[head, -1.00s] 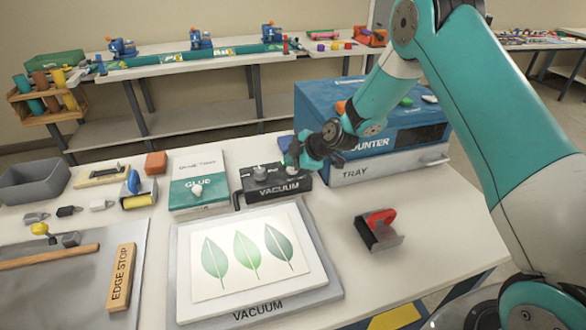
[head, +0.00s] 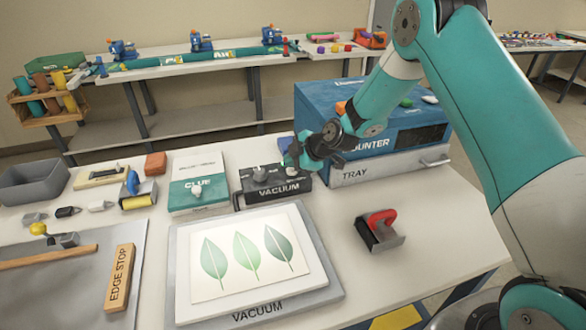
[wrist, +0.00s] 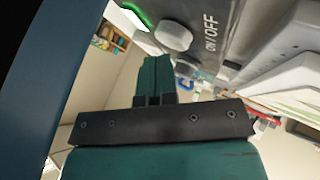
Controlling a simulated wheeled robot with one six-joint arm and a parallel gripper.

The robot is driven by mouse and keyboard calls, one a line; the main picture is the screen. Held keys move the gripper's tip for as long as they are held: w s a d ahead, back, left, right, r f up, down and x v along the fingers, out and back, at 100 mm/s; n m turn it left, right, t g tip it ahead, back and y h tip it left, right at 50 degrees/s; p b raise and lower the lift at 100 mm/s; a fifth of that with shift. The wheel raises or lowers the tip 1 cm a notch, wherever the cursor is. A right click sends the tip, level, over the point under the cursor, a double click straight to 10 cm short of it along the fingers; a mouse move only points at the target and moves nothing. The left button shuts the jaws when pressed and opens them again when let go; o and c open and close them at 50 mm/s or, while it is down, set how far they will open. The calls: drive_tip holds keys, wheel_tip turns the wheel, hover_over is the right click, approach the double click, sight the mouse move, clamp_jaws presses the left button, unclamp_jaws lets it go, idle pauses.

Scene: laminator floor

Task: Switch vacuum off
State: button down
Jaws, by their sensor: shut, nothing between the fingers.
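The black vacuum control box (head: 275,192), labelled VACUUM, stands on the table behind the vacuum plate (head: 215,310). In the wrist view, its face shows the white ON/OFF label (wrist: 212,34), a grey round knob (wrist: 174,36) and a lit green lamp (wrist: 135,12). My gripper (head: 289,161) is at the right rear part of the box's top. In the wrist view, my gripper (wrist: 154,62) is shut and empty, with its fingertips close to the knob. I cannot tell whether they touch it. In the head view, the gripper partly hides the box's top.
A teal glue box (head: 198,190) stands left of the control box. The blue counter (head: 330,115) with its tray drawer (head: 385,168) stands right behind. A red-handled tool (head: 379,230) lies at the right front. A leaf-printed sheet (head: 248,290) lies on the vacuum plate.

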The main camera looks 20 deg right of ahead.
sight(292, 170)
drive_tip(key=shift+s+f, duration=0.35)
drive_tip(key=shift+f, duration=0.25)
drive_tip(key=shift+w+r+p, duration=0.15)
drive_tip(key=shift+r+p, duration=0.65)
drive_tip(key=shift+r, duration=0.85)
drive_tip(key=shift+w+r+p, duration=0.15)
drive_tip(key=shift+r+p, duration=0.6)
drive_tip(key=shift+r, duration=0.85)
drive_tip(key=shift+r, duration=0.1)
drive_tip(key=s+a+r+m+g, duration=0.2)
drive_tip(key=s+a+r+m, duration=0.1)
drive_tip(key=s+r, duration=0.5)
drive_tip(key=s+a+r+m+g, duration=0.25)
drive_tip(key=s+r, duration=0.45)
drive_tip(key=s, duration=0.4)
drive_tip(key=s+r+m+g+h, duration=0.1)
drive_tip(key=s+m, duration=0.1)
drive_tip(key=s, duration=0.7)
drive_tip(key=s+d+r+m+g+h, duration=0.1)
drive_tip(key=s+r+m, duration=0.1)
drive_tip(key=s, duration=0.8)
drive_tip(key=shift+s+d+r+m, duration=0.2)
drive_tip(key=shift+s+d+m, duration=0.1)
drive_tip(key=shift+m, duration=0.15)
drive_tip(key=shift+g, duration=0.25)
